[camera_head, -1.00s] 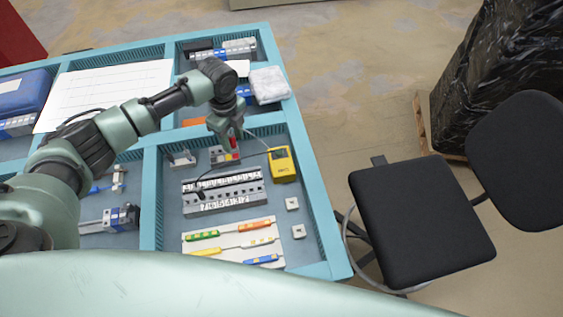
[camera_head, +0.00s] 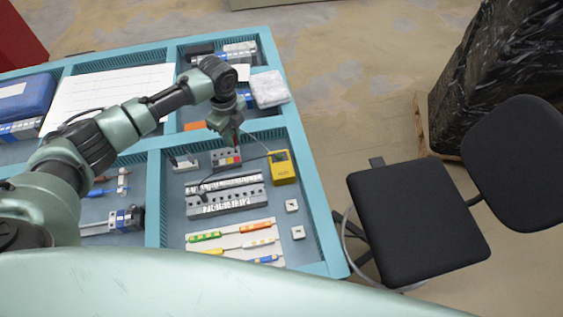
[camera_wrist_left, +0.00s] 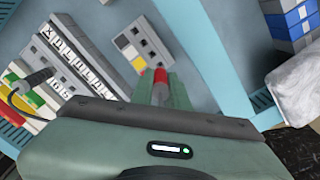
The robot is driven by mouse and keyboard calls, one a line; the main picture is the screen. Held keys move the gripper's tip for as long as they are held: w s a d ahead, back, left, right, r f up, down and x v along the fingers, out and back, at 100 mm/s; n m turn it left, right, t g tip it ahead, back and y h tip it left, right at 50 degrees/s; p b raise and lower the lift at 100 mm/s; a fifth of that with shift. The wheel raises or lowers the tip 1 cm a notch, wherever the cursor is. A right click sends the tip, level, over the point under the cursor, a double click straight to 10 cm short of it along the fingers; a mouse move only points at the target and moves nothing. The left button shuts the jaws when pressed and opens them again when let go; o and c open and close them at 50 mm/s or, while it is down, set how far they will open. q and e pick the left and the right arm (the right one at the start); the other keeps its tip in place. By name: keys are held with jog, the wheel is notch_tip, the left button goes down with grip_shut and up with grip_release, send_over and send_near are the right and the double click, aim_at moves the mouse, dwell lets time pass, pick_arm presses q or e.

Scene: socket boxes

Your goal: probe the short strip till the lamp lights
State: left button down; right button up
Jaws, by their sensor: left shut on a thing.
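The short strip (camera_head: 226,157) is a small grey block with coloured spots, lying in the tray's right compartment; it also shows in the left wrist view (camera_wrist_left: 140,48). My left gripper (camera_head: 232,138) is shut on a red probe (camera_wrist_left: 160,76), just behind the short strip in the head view. The probe tip looks apart from the strip, but its height is hard to tell. A yellow tester (camera_head: 282,167) lies right of the strip, with a lead running to the probe. I cannot make out a lit lamp on it. My right gripper is not in view.
A longer grey strip (camera_head: 226,200) lies in front, with a black probe (camera_wrist_left: 36,79) at its left end. Coloured fuse-like pieces (camera_head: 257,227) lie on a pale board. Two small square blocks (camera_head: 292,205) sit right. Blue tray walls (camera_head: 154,205) divide the compartments.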

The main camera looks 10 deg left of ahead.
pick_arm(q)
jog(key=shift+r, duration=0.4)
jog(key=shift+r+p, duration=0.35)
jog(key=shift+p, duration=0.25)
notch_tip(320, 180, up, 4)
jog(key=s+a+p, duration=0.1)
jog(key=a+p, duration=0.1)
jog(key=p, duration=0.2)
notch_tip(320, 180, down, 6)
jog(key=b, duration=0.6)
jog(key=shift+r, duration=0.2)
jog(key=shift+p, duration=0.4)
jog(key=shift+f, duration=0.35)
